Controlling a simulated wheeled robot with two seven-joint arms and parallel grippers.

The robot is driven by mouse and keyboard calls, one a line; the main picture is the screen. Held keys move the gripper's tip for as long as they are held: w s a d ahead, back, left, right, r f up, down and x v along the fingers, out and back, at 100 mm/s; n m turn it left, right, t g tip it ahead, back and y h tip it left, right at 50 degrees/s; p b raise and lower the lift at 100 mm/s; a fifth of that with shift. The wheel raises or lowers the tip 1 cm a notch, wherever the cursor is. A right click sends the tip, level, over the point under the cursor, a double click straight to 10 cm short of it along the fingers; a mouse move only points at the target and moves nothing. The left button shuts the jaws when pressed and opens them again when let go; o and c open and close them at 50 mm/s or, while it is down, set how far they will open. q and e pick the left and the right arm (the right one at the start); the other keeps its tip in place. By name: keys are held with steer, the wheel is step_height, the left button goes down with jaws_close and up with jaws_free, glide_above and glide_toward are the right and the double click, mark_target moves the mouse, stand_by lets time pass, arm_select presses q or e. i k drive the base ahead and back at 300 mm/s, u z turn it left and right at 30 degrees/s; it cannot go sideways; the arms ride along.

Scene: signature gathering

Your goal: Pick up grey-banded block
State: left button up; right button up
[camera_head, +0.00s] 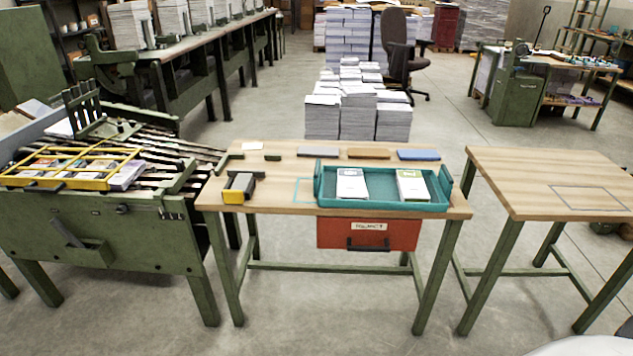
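Two white, book-like blocks lie flat and apart in a teal tray (383,204) on the middle wooden table. The left block (352,185) has a greyish marking on its top. The right block (411,186) has a green marking. The markings are small, and I cannot clearly tell which is the grey band. Neither of my grippers is in view.
Grey (318,152), brown (368,153) and blue (418,154) flat pieces lie behind the tray. A black-and-yellow tool (239,187) stands left. A red drawer (368,235) hangs below the tabletop. The right table (555,180) is bare except for a marked outline.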

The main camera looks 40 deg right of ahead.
mark_target(351, 185)
steer(key=z, duration=0.1)
steer(key=i, duration=0.85)
steer(key=z, duration=0.65)
